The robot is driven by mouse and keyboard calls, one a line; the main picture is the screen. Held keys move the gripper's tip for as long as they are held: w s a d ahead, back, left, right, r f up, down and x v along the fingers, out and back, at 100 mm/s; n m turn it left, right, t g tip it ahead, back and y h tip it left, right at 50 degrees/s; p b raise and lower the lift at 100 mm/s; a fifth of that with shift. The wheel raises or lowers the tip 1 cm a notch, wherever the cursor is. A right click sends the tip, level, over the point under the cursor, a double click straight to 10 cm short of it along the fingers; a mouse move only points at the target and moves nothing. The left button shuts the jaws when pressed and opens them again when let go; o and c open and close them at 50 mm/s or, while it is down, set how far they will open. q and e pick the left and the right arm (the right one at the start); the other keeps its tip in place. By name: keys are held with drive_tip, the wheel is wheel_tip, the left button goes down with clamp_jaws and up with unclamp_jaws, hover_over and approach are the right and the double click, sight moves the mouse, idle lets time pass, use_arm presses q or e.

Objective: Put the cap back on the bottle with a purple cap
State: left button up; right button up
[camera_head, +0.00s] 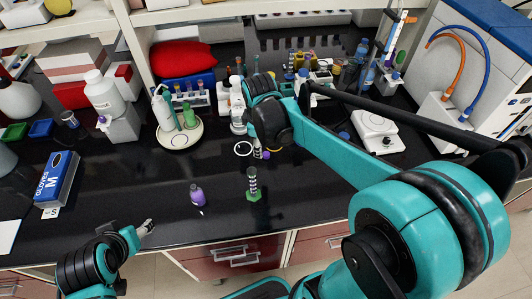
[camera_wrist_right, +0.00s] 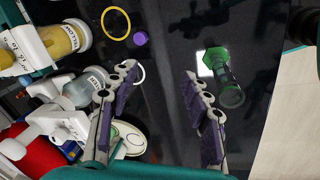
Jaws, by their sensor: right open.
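A green-based cylinder (camera_head: 253,185) stands on the bench, right of the purple item; it shows in the wrist view (camera_wrist_right: 222,75) near the right finger. A white ring (camera_head: 243,148) lies near the cap. Labelled bottles (camera_wrist_right: 62,38) crowd the wrist view's left.

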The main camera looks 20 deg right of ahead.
sight(266, 154)
drive_tip(key=w+d+f+n+g, duration=0.2)
drive_tip(key=w+f+n, duration=0.3)
drive_tip(key=w+f, duration=0.1)
drive_tip(key=shift+d+f+g, duration=0.3)
drive_tip(key=shift+d, duration=0.05)
drive_tip(key=shift+w+f, duration=0.1)
drive_tip(key=shift+d+f+b, duration=0.15)
drive_tip(key=shift+f+b, duration=0.2)
drive_tip(key=shift+f, duration=0.85)
drive_tip(key=shift+f, duration=0.1)
drive_tip(key=f+b, duration=0.1)
drive_tip(key=f, duration=0.1)
drive_tip(key=d+f+b, duration=0.1)
drive_tip(key=f, duration=0.2)
drive_tip(key=shift+w+d, duration=0.2)
drive_tip(key=shift+r, duration=0.1)
drive_tip(key=shift+c, duration=0.3)
